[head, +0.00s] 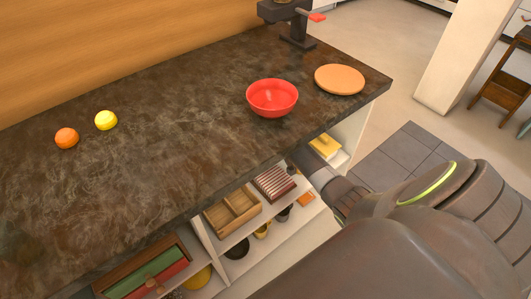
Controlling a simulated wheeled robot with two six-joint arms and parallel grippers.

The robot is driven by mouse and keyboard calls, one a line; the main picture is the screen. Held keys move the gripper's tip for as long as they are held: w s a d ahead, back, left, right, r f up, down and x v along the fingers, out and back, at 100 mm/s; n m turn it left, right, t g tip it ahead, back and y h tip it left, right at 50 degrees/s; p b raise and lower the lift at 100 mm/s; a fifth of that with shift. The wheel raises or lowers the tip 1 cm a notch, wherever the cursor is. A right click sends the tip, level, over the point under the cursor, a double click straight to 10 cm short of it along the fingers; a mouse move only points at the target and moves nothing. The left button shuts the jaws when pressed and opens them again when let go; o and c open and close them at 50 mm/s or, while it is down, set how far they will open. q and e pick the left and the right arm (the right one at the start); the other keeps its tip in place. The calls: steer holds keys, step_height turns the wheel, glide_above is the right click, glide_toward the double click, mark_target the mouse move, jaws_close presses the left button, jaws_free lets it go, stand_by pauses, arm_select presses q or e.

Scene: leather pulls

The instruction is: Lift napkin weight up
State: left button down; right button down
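No object is clearly recognisable as the napkin weight. A small yellow item (325,147) with a pale base sits on the shelf under the counter's right end; it may be a napkin holder, but it is too small to tell. My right arm comes in from the lower right and reaches toward the shelves below the counter edge. Its dark gripper end (307,165) is left of the yellow item and partly hidden, so I cannot see whether its fingers are open or hold anything. My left gripper is out of view.
The dark counter (180,150) holds an orange ball (66,138), a yellow ball (105,120), a red bowl (272,98), a round wooden board (339,79) and a dark appliance (297,25). Shelves below hold a wooden tray (232,212) and a ribbed box (274,183). The counter's front edge overhangs them.

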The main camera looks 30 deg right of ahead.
steer(key=shift+w+r, duration=0.1)
stand_by(0.8)
steer(key=c, duration=1.2)
jaws_free()
steer(key=shift+a, duration=0.1)
steer(key=shift+s+r, duration=0.1)
steer(key=shift+s, duration=0.15)
steer(key=shift+p+v, duration=0.5)
steer(key=shift+v, duration=0.5)
steer(key=shift+s+d+r, duration=0.1)
steer(key=shift+s+d, duration=0.05)
steer(key=shift+s, duration=1.85)
steer(key=shift+s+d+r, duration=0.1)
steer(key=shift+s+d, duration=0.1)
steer(key=shift+s, duration=1.85)
steer(key=shift+s+d, duration=0.15)
steer(key=shift+s, duration=1.85)
steer(key=shift+f, duration=0.1)
